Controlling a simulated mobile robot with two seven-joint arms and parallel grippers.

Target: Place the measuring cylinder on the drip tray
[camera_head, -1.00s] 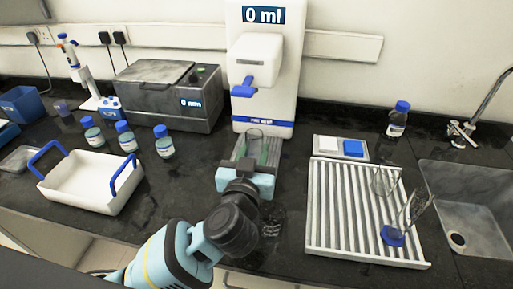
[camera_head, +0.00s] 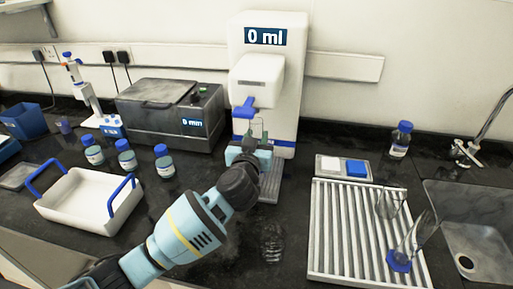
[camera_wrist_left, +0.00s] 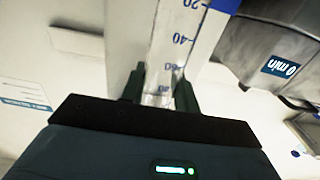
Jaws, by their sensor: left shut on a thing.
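My left gripper (camera_head: 254,142) is shut on a clear vessel with blue graduations, which I take for the measuring cylinder (camera_head: 257,128). It is in front of the dispenser, just under the blue lever. In the left wrist view the cylinder (camera_wrist_left: 174,42) runs up between the two dark fingers (camera_wrist_left: 160,88), with blue numbers along it. The grey drip tray (camera_head: 269,188) extends from the dispenser's foot, partly hidden by my gripper and wrist. I cannot tell whether the cylinder's base touches the tray. My right gripper is not in view.
The white dispenser (camera_head: 268,80) reads 0 ml. A ribbed draining rack (camera_head: 340,235) at the right holds clear glassware, one piece with a blue base (camera_head: 398,262). Left are a white carrier (camera_head: 85,205), blue-capped bottles (camera_head: 126,157) and a grey bath (camera_head: 170,115). A sink (camera_head: 470,225) is far right.

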